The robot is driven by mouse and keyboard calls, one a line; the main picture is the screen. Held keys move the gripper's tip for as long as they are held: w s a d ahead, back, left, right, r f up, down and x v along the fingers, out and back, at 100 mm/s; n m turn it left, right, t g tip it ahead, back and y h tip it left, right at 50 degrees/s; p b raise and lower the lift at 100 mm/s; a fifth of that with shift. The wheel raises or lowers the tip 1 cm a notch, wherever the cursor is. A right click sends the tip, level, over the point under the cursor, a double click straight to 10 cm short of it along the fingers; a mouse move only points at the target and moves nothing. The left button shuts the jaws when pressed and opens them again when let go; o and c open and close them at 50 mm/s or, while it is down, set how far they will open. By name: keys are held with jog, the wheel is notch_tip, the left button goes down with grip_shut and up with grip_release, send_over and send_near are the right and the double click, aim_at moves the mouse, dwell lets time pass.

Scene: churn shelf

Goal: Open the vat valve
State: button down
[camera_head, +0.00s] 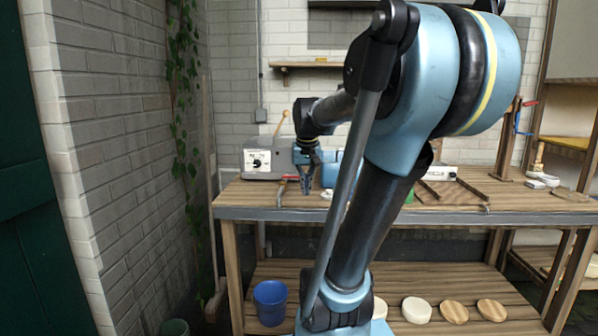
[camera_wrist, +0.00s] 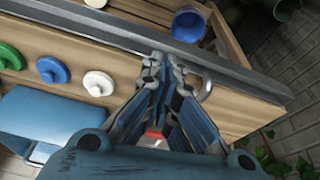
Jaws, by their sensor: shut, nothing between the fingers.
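In the head view a small red handle (camera_head: 290,178) sits by a curved grey metal pipe (camera_head: 281,196) at the front edge of the bench, below a grey box with a dial (camera_head: 258,163). I take these to be the vat valve and its spout. My gripper (camera_head: 307,190) points down just right of the red handle, fingers shut and empty. In the wrist view my gripper (camera_wrist: 166,66) is shut over the bench edge. A bit of red (camera_wrist: 154,133) shows between the finger links, and a curved metal piece (camera_wrist: 206,88) shows beside them. Contact cannot be told.
The wooden bench (camera_head: 440,208) has a grey front edge. A blue bucket (camera_head: 270,302) stands on the lower shelf, with white and wooden discs (camera_head: 417,309) to its right. Ivy (camera_head: 183,80) hangs on the left wall. My arm hides the bench's middle.

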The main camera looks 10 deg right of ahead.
jog(key=w+d+r, duration=0.1)
jog(key=w+r, duration=0.3)
jog(key=w, duration=0.6)
jog(key=w+d+r+m, duration=0.1)
jog(key=w+r, duration=0.4)
jog(key=w, duration=0.5)
jog(key=shift+w+d+r+m+t, duration=0.15)
jog(key=shift+w+r+m+t, duration=0.05)
jog(key=shift+r+m+t, duration=0.1)
notch_tip(320, 180, down, 9)
jog(key=shift+s+f, duration=0.2)
jog(key=shift+s, duration=0.15)
jog(key=shift+s+d+h, duration=0.1)
jog(key=shift+s+h, duration=0.05)
jog(key=shift+h, duration=0.15)
